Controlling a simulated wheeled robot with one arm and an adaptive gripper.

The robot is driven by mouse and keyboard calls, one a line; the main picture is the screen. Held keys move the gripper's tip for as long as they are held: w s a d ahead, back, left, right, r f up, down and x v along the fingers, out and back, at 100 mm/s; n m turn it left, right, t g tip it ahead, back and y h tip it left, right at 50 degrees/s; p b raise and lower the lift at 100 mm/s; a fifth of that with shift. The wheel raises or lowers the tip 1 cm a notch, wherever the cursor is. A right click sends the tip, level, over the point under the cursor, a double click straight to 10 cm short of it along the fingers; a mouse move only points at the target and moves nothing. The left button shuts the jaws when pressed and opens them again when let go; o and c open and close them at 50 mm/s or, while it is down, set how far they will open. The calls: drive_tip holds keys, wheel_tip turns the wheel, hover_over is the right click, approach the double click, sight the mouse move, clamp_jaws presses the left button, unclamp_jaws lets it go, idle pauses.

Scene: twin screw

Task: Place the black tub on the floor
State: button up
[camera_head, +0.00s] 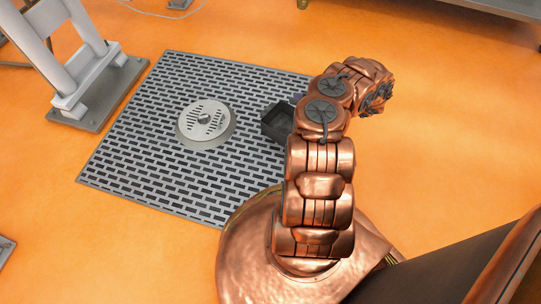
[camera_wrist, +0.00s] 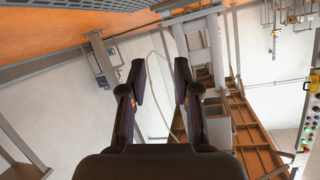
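The tub is not in the wrist view.
A round metal drain cover (camera_head: 205,123) lies on the grate, left of the tub. A white metal stand (camera_head: 75,60) is at the upper left. The orange floor (camera_head: 440,130) right of my arm is clear. The wrist view shows walls and brown shelving (camera_wrist: 250,145).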

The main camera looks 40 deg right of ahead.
drive_tip(key=w+a+r+n+g+y, duration=0.1)
drive_tip(key=w+a+r+g+y, duration=0.15)
drive_tip(key=w+a+r, duration=0.45)
drive_tip(key=w+a+r+g+y, duration=0.2)
drive_tip(key=a+r+y, duration=0.1)
drive_tip(key=a+r, duration=0.75)
drive_tip(key=s+a+r+g, duration=0.2)
drive_tip(key=a+r, duration=0.1)
drive_tip(key=a, duration=0.3)
drive_tip(key=s+a+r+n+g+y, duration=0.1)
drive_tip(key=a+r+g, duration=0.1)
drive_tip(key=a+r, duration=0.35)
drive_tip(key=s+a+r+g, duration=0.2)
drive_tip(key=a, duration=0.5)
drive_tip(key=s+a+r+g+h, duration=0.2)
drive_tip(key=s+a+r+g, duration=0.1)
drive_tip(key=s+a, duration=0.4)
drive_tip(key=s+a+r+g+h, duration=0.3)
drive_tip(key=s+a, duration=0.1)
drive_tip(key=s, duration=0.5)
drive_tip(key=s+d+r+m+h, duration=0.1)
drive_tip(key=s+d+m+h, duration=0.1)
drive_tip(key=s, duration=0.7)
drive_tip(key=s+d+m+h, duration=0.2)
drive_tip(key=s+d+h, duration=0.2)
drive_tip(key=s, duration=0.5)
drive_tip(key=shift+s+d+r+h, duration=0.15)
drive_tip(key=shift+s+r+h, duration=0.2)
drive_tip(key=shift+h, duration=0.6)
